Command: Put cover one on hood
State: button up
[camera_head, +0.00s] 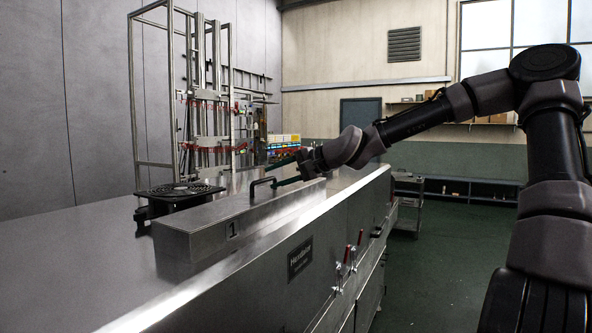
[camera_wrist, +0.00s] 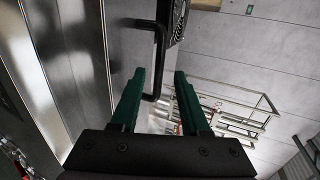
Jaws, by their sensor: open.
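Cover one is a long brushed-steel box (camera_head: 200,232) marked "1" on its near end. It rests along the front edge of the large steel dryer top (camera_head: 75,265), which I take to be the hood. A black bar handle (camera_head: 262,183) stands on the cover.
A black fan unit (camera_head: 180,192) stands on the dryer top just behind the cover. A tall metal frame (camera_head: 205,100) rises behind. Red-handled valves (camera_head: 348,253) stick out from the dryer front. The near left top is bare, and green floor lies open at right.

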jog(key=v, duration=0.8)
jog(key=s+f+h, duration=0.1)
jog(key=f, duration=0.3)
jog(key=s+f+n+g+h, duration=0.1)
jog(key=f+h, duration=0.1)
jog(key=f, duration=0.2)
jog(key=s+f+n+g+h, duration=0.1)
jog(key=f, duration=0.4)
jog(key=shift+s+h, duration=0.25)
jog(key=shift+h, duration=0.05)
jog(key=s+d+h, duration=0.5)
jog(key=d+h, duration=0.1)
jog(key=d, duration=0.5)
jog(key=s+d+r+t, duration=0.2)
jog(key=s+d+r, duration=0.8)
jog(key=s+r, duration=0.3)
jog(key=shift+s+r+t+y, duration=0.3)
jog(key=shift+r, duration=0.2)
jog(key=shift+d, duration=0.1)
